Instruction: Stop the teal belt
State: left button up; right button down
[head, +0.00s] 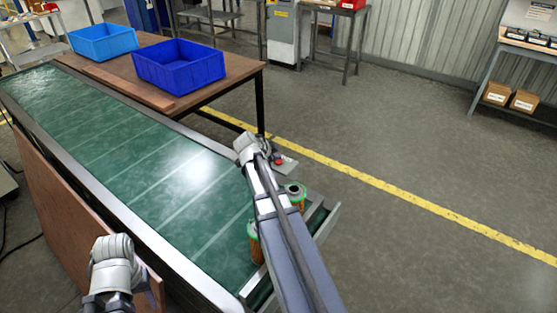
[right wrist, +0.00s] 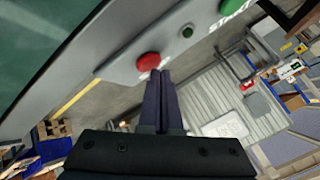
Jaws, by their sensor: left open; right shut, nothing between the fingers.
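The teal belt (head: 150,165) runs diagonally through the head view, with filter cartridges (head: 296,190) with green rims at its near end, partly behind my right arm. A grey control panel (right wrist: 115,65) sits on the belt's side. It carries a red button (right wrist: 148,62), a small dark green lamp (right wrist: 188,32) and a green button (right wrist: 232,5) by a START label. My right gripper (right wrist: 159,75) is shut and empty, its tips right at the red button; I cannot tell whether they touch. My left gripper (head: 112,298) is low at the left, open, fingers hardly visible.
A wooden table (head: 130,75) beside the belt holds a light blue bin (head: 103,42) and a dark blue bin (head: 180,68). A brown board (head: 60,210) stands along the belt's near side. The floor (head: 400,150) to the right is clear, crossed by a yellow line.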

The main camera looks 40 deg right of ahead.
jog(key=shift+r, duration=0.45)
notch_tip(320, 180, up, 5)
jog(key=p, duration=0.5)
jog(key=shift+p, duration=0.3)
dwell(0.4)
